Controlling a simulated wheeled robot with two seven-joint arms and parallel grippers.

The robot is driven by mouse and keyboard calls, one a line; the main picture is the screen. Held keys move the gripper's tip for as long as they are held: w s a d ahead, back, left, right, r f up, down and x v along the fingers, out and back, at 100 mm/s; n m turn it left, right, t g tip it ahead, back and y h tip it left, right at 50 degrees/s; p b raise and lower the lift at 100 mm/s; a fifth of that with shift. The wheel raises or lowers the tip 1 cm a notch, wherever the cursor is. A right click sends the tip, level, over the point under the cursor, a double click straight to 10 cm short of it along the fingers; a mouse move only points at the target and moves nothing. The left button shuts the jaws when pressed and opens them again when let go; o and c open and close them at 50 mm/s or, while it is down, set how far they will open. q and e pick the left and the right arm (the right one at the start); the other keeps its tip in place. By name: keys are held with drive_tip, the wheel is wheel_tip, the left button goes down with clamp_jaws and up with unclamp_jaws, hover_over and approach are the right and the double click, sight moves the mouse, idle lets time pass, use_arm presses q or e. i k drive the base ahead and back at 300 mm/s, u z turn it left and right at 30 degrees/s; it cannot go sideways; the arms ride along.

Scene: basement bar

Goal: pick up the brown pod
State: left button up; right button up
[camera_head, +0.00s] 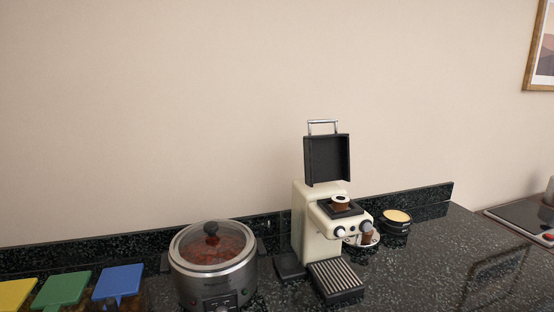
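A cream coffee machine (307,222) stands on the dark counter with its black lid (327,160) raised. A small brown pod with a white top (341,203) sits in the black tray at the top of the machine. A second small brown item (367,236), which looks like another pod, shows just right of the machine's knobs, at a white dish (375,241) partly hidden by the machine. Neither of my grippers is in view.
A steel slow cooker (213,279) with a glass lid stands left of the machine. Yellow, green (62,289) and blue (118,281) boards lie at far left. A black bowl with yellow contents (396,222) is at right. The right counter is mostly clear.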

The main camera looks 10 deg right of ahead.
sight(340, 202)
drive_tip(key=k, duration=1.25)
drive_tip(key=z, duration=0.7)
drive_tip(key=i, duration=1.35)
drive_tip(key=u, duration=0.55)
